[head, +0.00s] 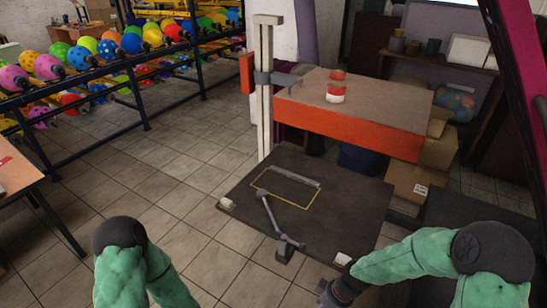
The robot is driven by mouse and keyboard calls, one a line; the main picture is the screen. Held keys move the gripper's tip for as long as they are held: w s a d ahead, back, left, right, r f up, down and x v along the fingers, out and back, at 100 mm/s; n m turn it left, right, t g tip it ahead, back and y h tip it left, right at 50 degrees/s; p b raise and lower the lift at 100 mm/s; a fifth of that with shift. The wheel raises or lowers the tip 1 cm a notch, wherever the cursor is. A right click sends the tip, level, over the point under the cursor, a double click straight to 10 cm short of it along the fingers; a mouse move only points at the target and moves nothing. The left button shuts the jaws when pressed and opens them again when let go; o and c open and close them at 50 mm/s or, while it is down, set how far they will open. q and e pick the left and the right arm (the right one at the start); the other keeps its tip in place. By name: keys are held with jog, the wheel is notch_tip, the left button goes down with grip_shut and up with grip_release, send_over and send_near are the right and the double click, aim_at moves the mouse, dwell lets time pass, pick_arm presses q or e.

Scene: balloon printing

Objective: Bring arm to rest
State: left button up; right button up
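My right arm, in a green sleeve, comes in at the lower right of the head view. It bends so that its dark end, with my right gripper (330,294), is at the bottom edge of the picture, beside the front corner of a dark low table (345,215). The fingers are small and partly cut off, so I cannot tell whether they are open or shut. My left arm, also in green, shows only as a bent part at the lower left. My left gripper is out of the picture. I see nothing held.
The dark table bears a yellow rectangular outline (268,200) and a grey hinged bar (270,215). Behind it stands an orange-edged platform (350,128) with a red-and-white can (336,92). A rack of balloons (130,42) is at the left. Tiled floor (180,180) lies open between.

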jog(key=s+a+f+m, duration=0.5)
jog(key=s+f+m, duration=0.3)
jog(key=s+f, duration=0.2)
notch_tip(320, 180, down, 3)
jog(key=shift+r+y, duration=0.2)
jog(key=shift+y, duration=0.2)
